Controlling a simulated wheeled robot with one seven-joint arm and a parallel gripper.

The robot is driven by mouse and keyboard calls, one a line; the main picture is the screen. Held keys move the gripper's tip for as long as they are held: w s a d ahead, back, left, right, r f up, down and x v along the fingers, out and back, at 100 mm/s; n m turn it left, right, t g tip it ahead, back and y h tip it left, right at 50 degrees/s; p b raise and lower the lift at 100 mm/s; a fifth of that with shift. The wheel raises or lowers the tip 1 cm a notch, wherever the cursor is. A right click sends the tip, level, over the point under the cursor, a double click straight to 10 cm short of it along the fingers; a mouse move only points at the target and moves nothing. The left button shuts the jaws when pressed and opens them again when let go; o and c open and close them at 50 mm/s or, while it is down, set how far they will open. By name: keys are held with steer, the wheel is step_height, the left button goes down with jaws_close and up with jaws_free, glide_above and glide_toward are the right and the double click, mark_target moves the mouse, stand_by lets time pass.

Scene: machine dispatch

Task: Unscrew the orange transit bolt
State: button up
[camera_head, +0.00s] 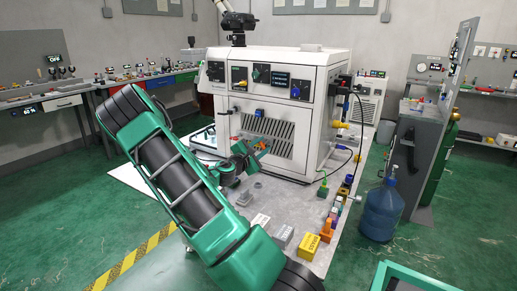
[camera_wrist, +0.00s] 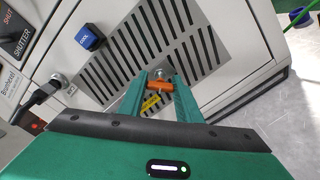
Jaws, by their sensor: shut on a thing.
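The orange transit bolt (camera_wrist: 160,87) shows in the wrist view at the vented front panel of a white machine (camera_head: 273,120). My gripper (camera_wrist: 161,80) is shut on the bolt, with one green finger on each side of it. A round metal fitting shows just beyond the bolt, against the panel. A yellow tag (camera_wrist: 151,103) lies in view just below the bolt, between the fingers. In the head view my gripper (camera_head: 254,146) is in front of the vent, and the bolt is too small there to make out clearly.
A blue water bottle (camera_head: 381,211) stands at the right. Green floor is free at the left.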

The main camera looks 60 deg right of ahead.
steer(key=n, duration=0.4)
steer(key=o, duration=1)
steer(key=a, duration=0.4)
steer(key=shift+s, duration=0.2)
